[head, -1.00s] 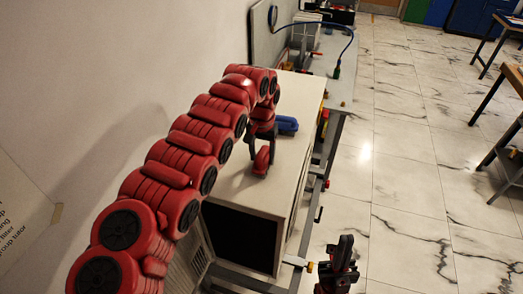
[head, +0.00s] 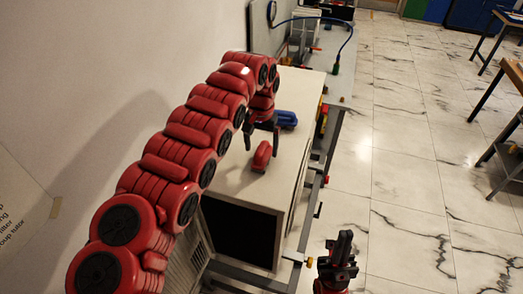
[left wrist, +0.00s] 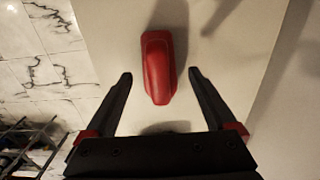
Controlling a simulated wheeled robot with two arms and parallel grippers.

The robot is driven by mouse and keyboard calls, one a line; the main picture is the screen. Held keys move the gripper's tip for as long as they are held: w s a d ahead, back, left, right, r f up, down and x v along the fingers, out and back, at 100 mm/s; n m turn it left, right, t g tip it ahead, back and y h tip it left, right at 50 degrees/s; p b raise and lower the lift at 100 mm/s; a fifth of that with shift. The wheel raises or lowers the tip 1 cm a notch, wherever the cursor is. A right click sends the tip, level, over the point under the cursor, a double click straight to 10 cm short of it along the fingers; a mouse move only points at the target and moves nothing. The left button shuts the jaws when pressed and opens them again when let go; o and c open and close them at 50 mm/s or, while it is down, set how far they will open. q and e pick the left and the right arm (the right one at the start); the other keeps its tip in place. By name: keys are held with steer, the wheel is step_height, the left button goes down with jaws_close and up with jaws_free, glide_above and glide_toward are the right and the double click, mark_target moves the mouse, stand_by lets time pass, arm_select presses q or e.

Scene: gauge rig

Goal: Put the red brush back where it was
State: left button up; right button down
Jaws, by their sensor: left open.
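The red brush (head: 262,157) lies on the pale flat top of a box-like cabinet, near its front end. In the left wrist view the brush (left wrist: 158,68) lies just beyond the fingertips, between their lines, with its long side pointing away from the gripper. My left gripper (head: 262,130) is open and empty above the brush, apart from it; in the left wrist view its two dark fingers (left wrist: 160,75) are spread wide. My right gripper (head: 342,240) is off to the right of the cabinet, over the floor side; whether its fingers are apart is unclear.
A blue brush-like object (head: 286,119) lies farther back on the cabinet top (head: 285,165). A grey bench with a blue cable (head: 335,35) stands behind. The wall is close on the left. The marble floor (head: 400,180) on the right is open.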

mark_target(262, 148)
arm_select(q)
step_height(262, 148, up, 4)
steer(key=shift+w+d+f+b, duration=0.1)
steer(key=shift+f+b, duration=0.05)
steer(key=shift+b, duration=0.6)
step_height(262, 148, up, 7)
steer(key=p, duration=0.3)
steer(key=shift+a+p, duration=0.2)
steer(key=shift+p, duration=0.15)
steer(key=shift+f, duration=0.15)
steer(key=shift+d, duration=0.1)
